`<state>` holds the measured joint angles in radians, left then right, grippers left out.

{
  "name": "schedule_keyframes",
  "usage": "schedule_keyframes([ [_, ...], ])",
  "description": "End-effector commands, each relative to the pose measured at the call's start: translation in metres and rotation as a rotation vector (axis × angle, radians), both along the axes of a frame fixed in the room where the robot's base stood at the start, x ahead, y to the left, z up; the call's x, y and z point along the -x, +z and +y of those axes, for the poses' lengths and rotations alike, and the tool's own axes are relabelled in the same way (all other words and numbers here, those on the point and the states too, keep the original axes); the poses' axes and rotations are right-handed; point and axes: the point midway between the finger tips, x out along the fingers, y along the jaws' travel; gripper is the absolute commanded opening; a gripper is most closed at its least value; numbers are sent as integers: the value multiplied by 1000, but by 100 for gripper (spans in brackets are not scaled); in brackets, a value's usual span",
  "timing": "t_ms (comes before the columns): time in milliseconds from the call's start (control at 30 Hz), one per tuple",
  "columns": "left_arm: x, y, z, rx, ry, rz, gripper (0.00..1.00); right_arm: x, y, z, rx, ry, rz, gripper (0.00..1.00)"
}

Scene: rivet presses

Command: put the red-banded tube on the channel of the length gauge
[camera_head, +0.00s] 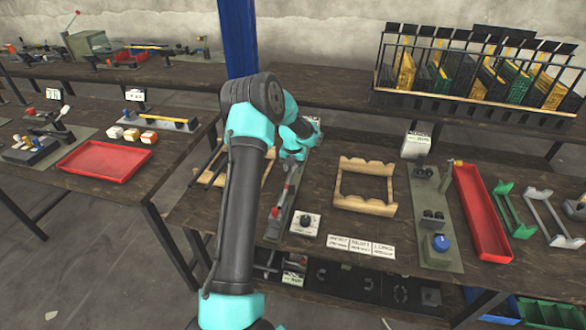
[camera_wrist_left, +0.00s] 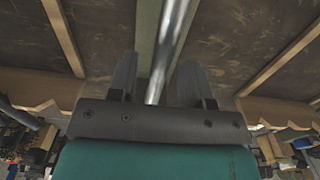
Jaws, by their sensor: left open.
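My left gripper (camera_wrist_left: 155,82) is open over a long grey-green strip (camera_wrist_left: 146,30), which looks like the base of the length gauge. A shiny metal bar or tube (camera_wrist_left: 172,35) runs along the strip and between the two fingers. No red band shows on it, so I cannot tell whether it is the red-banded tube or part of the gauge. In the head view the strip (camera_head: 272,228) bears a long part with red on it (camera_head: 285,190). My left gripper's fingers are hidden there near the strip's far end. My right gripper is not in view.
An empty wooden rack (camera_head: 342,202) stands right of the strip, and another wooden rack (camera_head: 258,180) stands left of it, partly behind my arm. A small box with a black knob (camera_head: 305,224) sits near the front edge. A red tray (camera_head: 482,215) lies farther right.

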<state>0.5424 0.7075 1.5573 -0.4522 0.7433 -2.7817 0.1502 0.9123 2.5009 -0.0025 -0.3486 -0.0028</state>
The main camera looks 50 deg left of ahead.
Motion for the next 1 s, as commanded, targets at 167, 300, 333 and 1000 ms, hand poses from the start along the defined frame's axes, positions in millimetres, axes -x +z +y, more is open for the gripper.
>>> schedule_keyframes([
  [167, -1, 15, 0, -2, 0, -2, 45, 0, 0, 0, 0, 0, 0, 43],
  [300, -1, 37, 0, -2, -1, -3, 45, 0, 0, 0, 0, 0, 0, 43],
  [333, -1, 43, 0, -2, -1, -3, 45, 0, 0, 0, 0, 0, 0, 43],
  [1000, 0, 121, 0, 1, -1, 0, 45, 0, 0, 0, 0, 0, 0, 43],
])
